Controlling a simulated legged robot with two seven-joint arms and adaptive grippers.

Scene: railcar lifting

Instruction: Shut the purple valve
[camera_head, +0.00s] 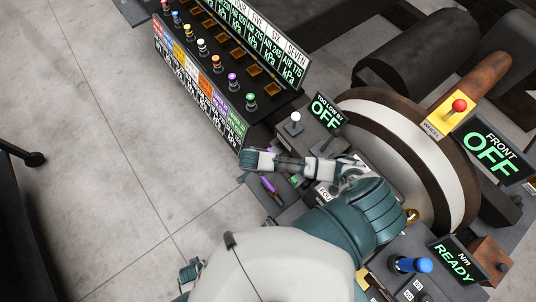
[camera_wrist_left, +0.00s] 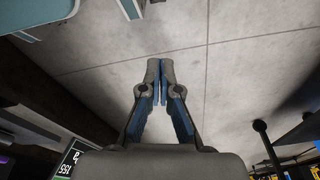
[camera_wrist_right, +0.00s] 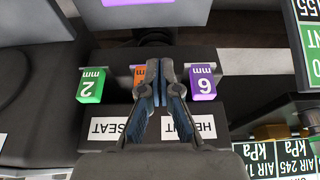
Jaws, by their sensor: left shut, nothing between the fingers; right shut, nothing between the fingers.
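A row of coloured knobs on the tilted panel includes a purple knob (camera_head: 232,79), between an orange one and a green one. A separate purple handle (camera_head: 268,185) shows low on the console beside my arm; I cannot tell which of these is the valve. In the right wrist view my right gripper (camera_wrist_right: 153,70) is shut and empty. Its tips overlap an orange block in the view, just left of a purple numbered block (camera_wrist_right: 203,82); contact cannot be told. In the left wrist view my left gripper (camera_wrist_left: 154,68) is shut and empty above bare floor.
A green numbered block (camera_wrist_right: 91,84) is left of my right gripper. The head view shows a white-knobbed lever (camera_head: 294,119), a large wheel (camera_head: 365,115), a red-knobbed lever (camera_head: 458,106) and a blue knob (camera_head: 412,265). The floor (camera_head: 90,130) at left is mostly clear.

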